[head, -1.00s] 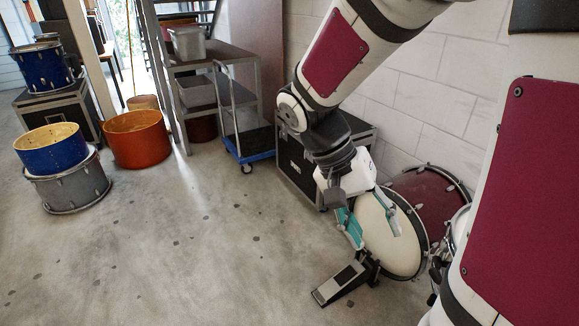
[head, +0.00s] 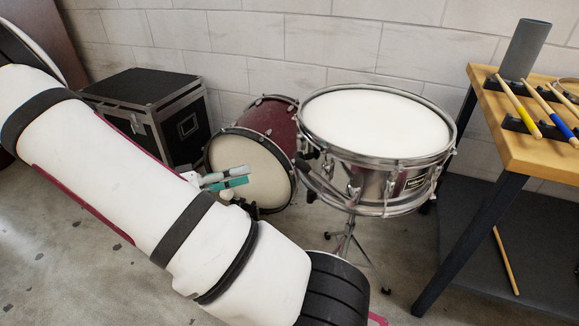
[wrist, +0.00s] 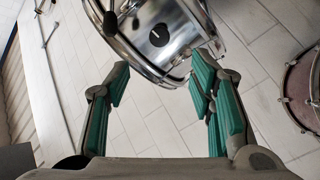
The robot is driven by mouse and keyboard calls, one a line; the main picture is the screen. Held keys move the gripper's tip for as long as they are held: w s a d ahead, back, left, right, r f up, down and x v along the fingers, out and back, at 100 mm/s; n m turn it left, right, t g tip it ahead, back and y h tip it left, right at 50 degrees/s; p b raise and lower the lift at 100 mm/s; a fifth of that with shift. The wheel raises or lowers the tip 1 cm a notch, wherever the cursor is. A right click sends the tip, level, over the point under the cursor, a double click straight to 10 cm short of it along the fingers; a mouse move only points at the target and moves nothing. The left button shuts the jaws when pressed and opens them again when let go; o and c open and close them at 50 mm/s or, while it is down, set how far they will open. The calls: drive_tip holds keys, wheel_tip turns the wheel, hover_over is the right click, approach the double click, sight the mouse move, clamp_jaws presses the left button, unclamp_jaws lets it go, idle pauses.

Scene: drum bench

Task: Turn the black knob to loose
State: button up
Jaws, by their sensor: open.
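The black knob (wrist: 160,35) is round with a short white mark and sits on the silver shell of the snare drum (wrist: 185,28) in the wrist view. In the head view the snare drum (head: 376,150) stands on a tripod stand, with a white head and chrome rims; I cannot make out the knob there. My gripper (wrist: 160,88) has teal finger pads spread wide apart, and nothing is between them. The knob lies beyond the fingertips, roughly centred between them, and is not touched. In the head view my gripper (head: 226,179) is left of the snare drum, in front of the bass drum.
A dark red bass drum (head: 270,125) stands behind my gripper. A black flight case (head: 150,115) is against the wall at left. A wooden bench (head: 537,150) at right carries drumsticks (head: 519,105) and a grey cylinder (head: 524,50).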

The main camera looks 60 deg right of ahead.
drive_tip(key=b+x, duration=0.3)
drive_tip(key=x, duration=1)
drive_tip(key=shift+a, duration=0.1)
drive_tip(key=shift+c, duration=0.3)
drive_tip(key=c, duration=1.1)
